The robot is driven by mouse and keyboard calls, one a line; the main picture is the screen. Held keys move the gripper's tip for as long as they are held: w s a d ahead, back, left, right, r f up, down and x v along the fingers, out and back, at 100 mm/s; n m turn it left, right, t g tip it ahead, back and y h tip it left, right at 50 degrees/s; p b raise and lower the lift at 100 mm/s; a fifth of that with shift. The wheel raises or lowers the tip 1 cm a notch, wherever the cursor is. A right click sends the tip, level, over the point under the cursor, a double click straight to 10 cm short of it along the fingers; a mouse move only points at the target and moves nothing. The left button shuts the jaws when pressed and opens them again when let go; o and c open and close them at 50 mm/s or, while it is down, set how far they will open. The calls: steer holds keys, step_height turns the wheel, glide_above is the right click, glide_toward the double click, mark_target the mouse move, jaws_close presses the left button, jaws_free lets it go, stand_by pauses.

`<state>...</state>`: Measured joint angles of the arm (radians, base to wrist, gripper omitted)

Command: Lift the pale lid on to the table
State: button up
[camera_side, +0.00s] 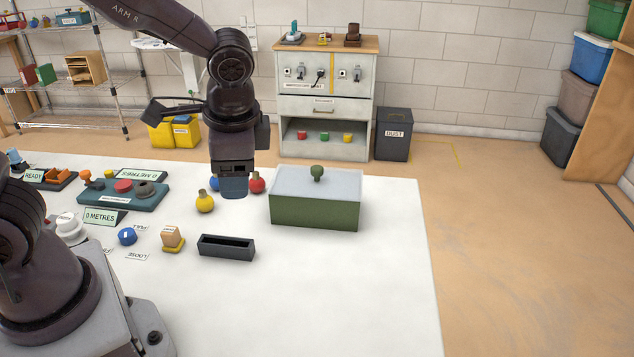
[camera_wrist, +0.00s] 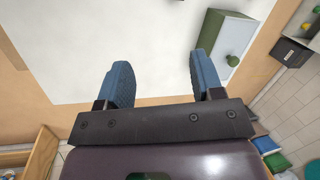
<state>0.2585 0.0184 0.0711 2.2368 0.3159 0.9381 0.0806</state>
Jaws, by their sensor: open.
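The pale lid (camera_side: 290,184) lies flat on the green box (camera_side: 315,213) on the white table. A green knob (camera_side: 317,173) stands up from the middle of the lid. In the wrist view the lid (camera_wrist: 238,38) and its knob (camera_wrist: 232,60) show at the upper right, beyond the right finger. My gripper (camera_side: 234,192) points down to the left of the box, apart from it. Its two blue fingers are wide apart with nothing between them in the wrist view (camera_wrist: 158,72).
Small yellow (camera_side: 205,203) and red (camera_side: 257,183) round things, and a partly hidden blue one, stand near my gripper. A black open tray (camera_side: 226,248) lies in front. The white table (camera_side: 385,290) is bare in front and to the right of the box.

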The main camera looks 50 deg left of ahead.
steer(key=w+a+f+m+t+y, duration=0.1)
steer(key=w+f+m+t+y, duration=0.1)
steer(key=w+f+m+y, duration=0.85)
steer(key=m+t, duration=0.3)
steer(key=m, duration=0.4)
glide_toward(317, 168)
steer(key=shift+h, duration=0.55)
steer(key=x, duration=1)
steer(key=shift+a+r, duration=0.3)
steer(key=c, duration=1)
